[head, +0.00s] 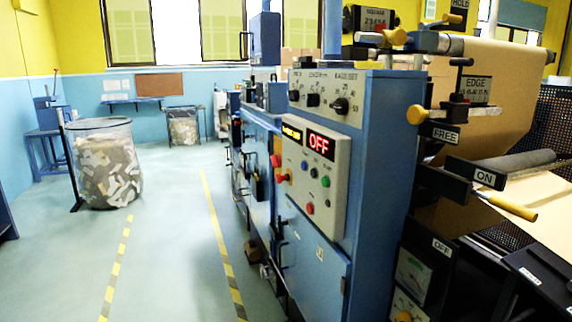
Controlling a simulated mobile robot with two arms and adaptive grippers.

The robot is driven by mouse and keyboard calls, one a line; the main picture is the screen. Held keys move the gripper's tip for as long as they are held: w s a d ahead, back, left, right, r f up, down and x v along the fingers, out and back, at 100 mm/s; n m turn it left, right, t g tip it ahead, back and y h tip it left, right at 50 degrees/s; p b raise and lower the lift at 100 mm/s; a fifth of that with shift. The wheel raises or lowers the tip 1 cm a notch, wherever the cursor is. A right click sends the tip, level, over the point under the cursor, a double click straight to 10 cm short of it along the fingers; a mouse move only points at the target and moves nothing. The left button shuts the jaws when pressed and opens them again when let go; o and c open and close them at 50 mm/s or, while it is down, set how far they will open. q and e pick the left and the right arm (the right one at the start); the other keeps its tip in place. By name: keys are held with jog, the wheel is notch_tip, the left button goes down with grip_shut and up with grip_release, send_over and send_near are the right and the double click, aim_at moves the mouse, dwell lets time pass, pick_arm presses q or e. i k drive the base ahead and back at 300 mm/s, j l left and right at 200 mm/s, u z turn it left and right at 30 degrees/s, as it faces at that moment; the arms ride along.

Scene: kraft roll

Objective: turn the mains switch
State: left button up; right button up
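A blue machine cabinet (381,150) stands at the centre, with a grey control box (331,185) on its front. A small red and yellow switch handle (281,177) sticks out at the box's left edge; it looks like the mains switch, but its marks are too small to read. The display (319,145) on the box shows OFF in red, beside a small amber display (291,132). Coloured buttons (311,172) sit below. Neither of my grippers is in view.
A grey panel with black knobs (340,105) is above the box. A lever with a wooden handle (512,207) juts out at the right by an ON label, near the brown paper (490,85). Clear floor (165,250) lies left, with a waste bin (104,165) further back.

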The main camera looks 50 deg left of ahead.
aim_at(276, 160)
jog(key=u, duration=1.6)
jog(key=i+j+z, duration=0.1)
jog(key=z, duration=0.4)
jog(key=i+j+z, duration=0.2)
jog(key=z, duration=0.3)
